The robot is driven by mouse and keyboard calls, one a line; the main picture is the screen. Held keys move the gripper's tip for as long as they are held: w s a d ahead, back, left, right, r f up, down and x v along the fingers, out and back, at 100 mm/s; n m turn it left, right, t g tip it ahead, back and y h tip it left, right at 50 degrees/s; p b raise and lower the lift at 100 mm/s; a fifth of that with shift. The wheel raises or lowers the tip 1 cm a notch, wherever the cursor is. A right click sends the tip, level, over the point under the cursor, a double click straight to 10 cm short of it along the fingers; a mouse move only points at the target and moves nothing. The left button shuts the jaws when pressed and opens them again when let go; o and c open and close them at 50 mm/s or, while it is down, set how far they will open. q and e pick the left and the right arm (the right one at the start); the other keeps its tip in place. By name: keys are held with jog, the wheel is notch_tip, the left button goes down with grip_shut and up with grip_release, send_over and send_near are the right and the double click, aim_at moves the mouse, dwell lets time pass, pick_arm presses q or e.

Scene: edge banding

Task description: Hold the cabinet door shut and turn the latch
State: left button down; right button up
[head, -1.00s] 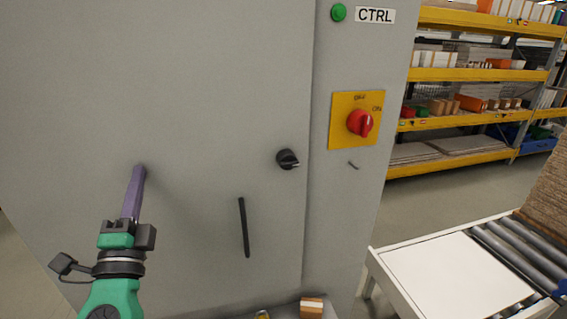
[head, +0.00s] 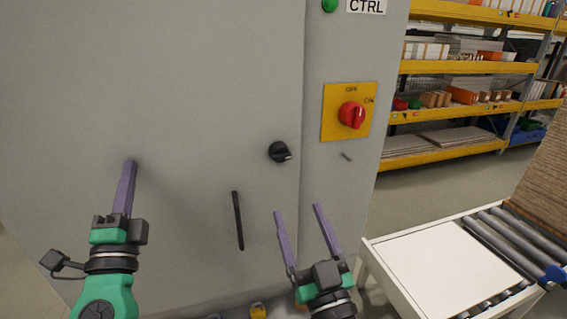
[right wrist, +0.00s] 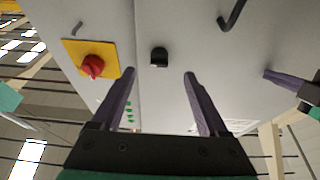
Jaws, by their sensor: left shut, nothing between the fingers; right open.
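The grey cabinet door (head: 190,90) fills the left and middle of the head view. Its black latch knob (head: 280,151) sits near the door's right edge, with a black bar handle (head: 238,220) to its lower left. My left gripper (head: 129,163) is shut and empty, its fingertips at the left part of the door; I cannot tell whether they touch. My right gripper (head: 299,208) is open and empty, below the latch knob. In the right wrist view the knob (right wrist: 159,57) shows ahead, between and beyond the open fingers (right wrist: 205,75).
Right of the door, the cabinet carries a red rotary switch (head: 352,114) on a yellow plate, a green button (head: 330,5) and a CTRL label. A white table (head: 440,275) with rollers stands at lower right. Shelving (head: 465,95) stands behind.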

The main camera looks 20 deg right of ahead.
aim_at(282, 159)
jog(key=x, duration=0.4)
jog(key=r+x, duration=0.1)
jog(key=x, duration=0.7)
jog(key=shift+s+r, duration=0.35)
jog(key=shift+c, duration=0.4)
grip_shut()
